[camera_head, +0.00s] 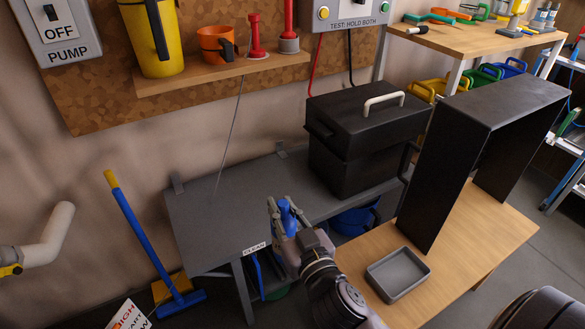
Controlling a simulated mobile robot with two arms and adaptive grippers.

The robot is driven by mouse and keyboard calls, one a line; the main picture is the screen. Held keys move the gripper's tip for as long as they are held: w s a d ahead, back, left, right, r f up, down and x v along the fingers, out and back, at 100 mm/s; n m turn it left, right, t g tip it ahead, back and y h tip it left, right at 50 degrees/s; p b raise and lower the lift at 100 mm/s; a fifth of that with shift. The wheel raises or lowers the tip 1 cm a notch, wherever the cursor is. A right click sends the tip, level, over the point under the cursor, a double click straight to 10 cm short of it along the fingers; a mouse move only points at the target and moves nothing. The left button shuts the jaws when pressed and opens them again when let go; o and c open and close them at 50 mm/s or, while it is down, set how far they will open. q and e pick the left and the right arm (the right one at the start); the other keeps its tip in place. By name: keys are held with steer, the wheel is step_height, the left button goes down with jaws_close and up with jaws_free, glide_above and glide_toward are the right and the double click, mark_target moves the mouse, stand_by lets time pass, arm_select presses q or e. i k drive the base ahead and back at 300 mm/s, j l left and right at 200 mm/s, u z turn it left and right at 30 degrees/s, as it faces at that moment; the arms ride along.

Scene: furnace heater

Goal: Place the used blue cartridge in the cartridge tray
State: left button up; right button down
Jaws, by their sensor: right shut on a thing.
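My right gripper (281,207) is shut on the blue cartridge (287,217), above the front edge of the dark grey bench. The gripper's fingers and wrist hide part of the cartridge. A small grey tray (376,284) lies on the wooden table, to the right of and lower in the picture than the gripper. The tray looks empty. The cartridge is apart from the tray. My left gripper is not in view.
A black box with a pale handle (366,135) stands on the grey bench (215,218). A tall black housing (445,165) stands on the wooden table (455,262) behind the tray. A blue broom (145,240) leans at the left. The bench's left part is clear.

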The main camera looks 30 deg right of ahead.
mark_target(397, 276)
steer(key=k+j+z, duration=0.1)
steer(key=z, duration=0.3)
steer(key=k+j+z, duration=0.1)
steer(key=z, duration=0.3)
steer(key=k+z, duration=0.15)
steer(key=z, duration=0.25)
steer(key=j, duration=0.1)
